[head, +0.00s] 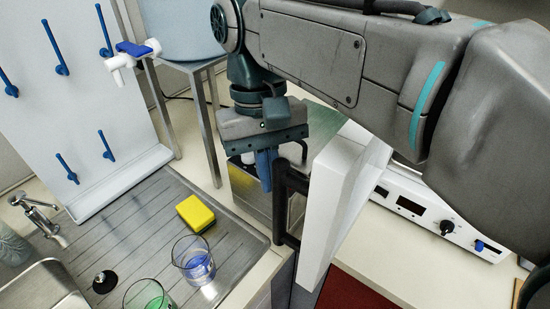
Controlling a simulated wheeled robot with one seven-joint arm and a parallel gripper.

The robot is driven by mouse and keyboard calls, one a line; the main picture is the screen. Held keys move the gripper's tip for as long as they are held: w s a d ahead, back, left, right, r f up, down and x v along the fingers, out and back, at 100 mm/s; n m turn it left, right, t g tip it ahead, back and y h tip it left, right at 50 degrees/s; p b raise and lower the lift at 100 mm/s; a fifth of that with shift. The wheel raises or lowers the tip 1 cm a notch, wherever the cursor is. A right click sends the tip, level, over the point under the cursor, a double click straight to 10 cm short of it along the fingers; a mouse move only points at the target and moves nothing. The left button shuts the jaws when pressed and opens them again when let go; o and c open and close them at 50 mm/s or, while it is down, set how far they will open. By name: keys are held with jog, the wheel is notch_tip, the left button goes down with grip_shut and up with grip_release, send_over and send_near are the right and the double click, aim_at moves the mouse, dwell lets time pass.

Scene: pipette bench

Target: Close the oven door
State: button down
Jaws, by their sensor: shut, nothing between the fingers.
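The oven door (329,206) is a thick white panel standing upright and swung out from the oven. Its black bar handle (283,208) is on the side facing left. The white oven front (425,212), with a display and knobs, shows to the right behind the door. My gripper (265,172) points down with blue fingertips, shut and empty. It is just left of the handle's upper end in the picture; I cannot tell whether they touch. My arm hides much of the oven and the door's upper part.
A steel sink drainer (137,235) lies at left with a yellow sponge (195,213), a beaker of blue liquid (194,262) and one of green (147,297). A white peg rack (85,125) and a tank on a stand (183,28) are behind. A dark red mat (356,292) lies below the door.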

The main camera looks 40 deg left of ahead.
jog(key=x, duration=0.6)
jog(key=shift+f, duration=0.15)
jog(key=shift+s+d, duration=0.1)
